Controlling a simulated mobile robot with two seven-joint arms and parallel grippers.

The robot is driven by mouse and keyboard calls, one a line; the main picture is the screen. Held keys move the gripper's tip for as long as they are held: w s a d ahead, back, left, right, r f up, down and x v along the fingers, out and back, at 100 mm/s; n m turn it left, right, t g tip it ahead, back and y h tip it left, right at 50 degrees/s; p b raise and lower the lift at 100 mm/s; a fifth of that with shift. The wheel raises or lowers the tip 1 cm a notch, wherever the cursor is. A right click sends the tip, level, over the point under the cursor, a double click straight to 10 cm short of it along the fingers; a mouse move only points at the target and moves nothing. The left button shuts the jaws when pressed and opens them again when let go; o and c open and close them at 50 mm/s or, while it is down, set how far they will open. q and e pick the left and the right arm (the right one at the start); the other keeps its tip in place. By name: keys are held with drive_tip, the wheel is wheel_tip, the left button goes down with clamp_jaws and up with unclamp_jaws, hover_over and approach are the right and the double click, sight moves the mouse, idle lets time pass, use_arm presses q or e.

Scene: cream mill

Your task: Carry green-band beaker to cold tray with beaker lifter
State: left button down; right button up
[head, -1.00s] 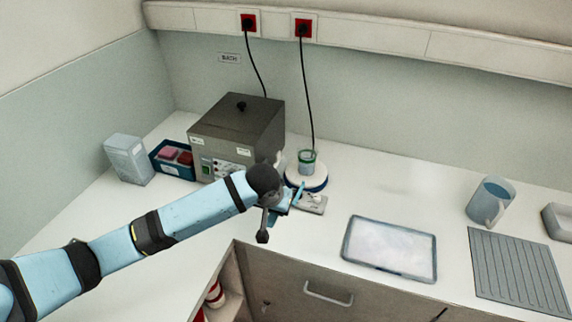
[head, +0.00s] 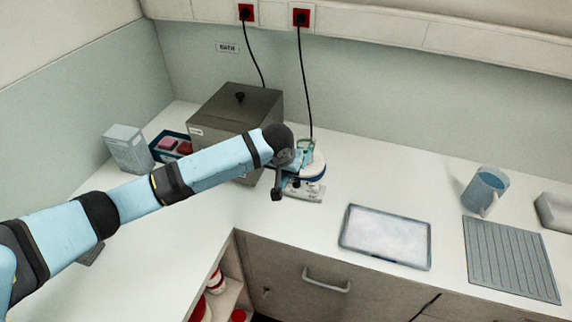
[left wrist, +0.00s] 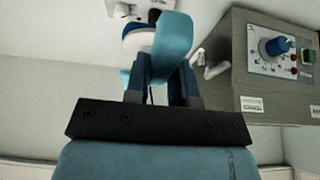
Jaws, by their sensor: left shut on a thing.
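The green-band beaker (head: 307,146) stands on the round white plate of a stirrer (head: 313,172), partly hidden behind my left gripper and the tool. My left gripper (head: 296,160) is beside the beaker, shut on a light-blue tool that appears to be the beaker lifter (left wrist: 173,45). In the left wrist view the lifter sticks out beyond the fingers and hides much of the stirrer. Whether it touches the beaker I cannot tell. The cold tray (head: 345,238), flat with a pale frosty surface, lies right of the stirrer near the counter's front edge. My right gripper is not in view.
A grey water bath (head: 238,105) stands close to the left of the stirrer, behind my arm. A blue jug (head: 485,190) and a ribbed grey mat (head: 510,260) are at the right. The counter between stirrer and jug is clear behind the cold tray.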

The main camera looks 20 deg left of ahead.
use_arm(q)
drive_tip(key=shift+w+f, duration=0.1)
drive_tip(key=shift+f, duration=0.5)
drive_tip(key=shift+s+b+x, duration=0.15)
drive_tip(key=shift+b+x, duration=0.2)
drive_tip(key=shift+x, duration=0.3)
drive_tip(key=shift+s+b+x, duration=0.15)
drive_tip(key=shift+b+x, duration=0.15)
drive_tip(key=shift+x, duration=0.35)
drive_tip(key=w+f+b, duration=0.2)
drive_tip(key=w+b, duration=0.6)
drive_tip(key=w, duration=0.2)
drive_tip(key=shift+w, duration=0.2)
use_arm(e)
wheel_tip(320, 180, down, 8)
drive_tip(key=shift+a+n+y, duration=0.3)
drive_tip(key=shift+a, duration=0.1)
use_arm(q)
drive_tip(key=shift+f, duration=0.1)
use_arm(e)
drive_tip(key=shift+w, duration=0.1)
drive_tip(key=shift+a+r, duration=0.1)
use_arm(q)
drive_tip(key=shift+p, duration=0.65)
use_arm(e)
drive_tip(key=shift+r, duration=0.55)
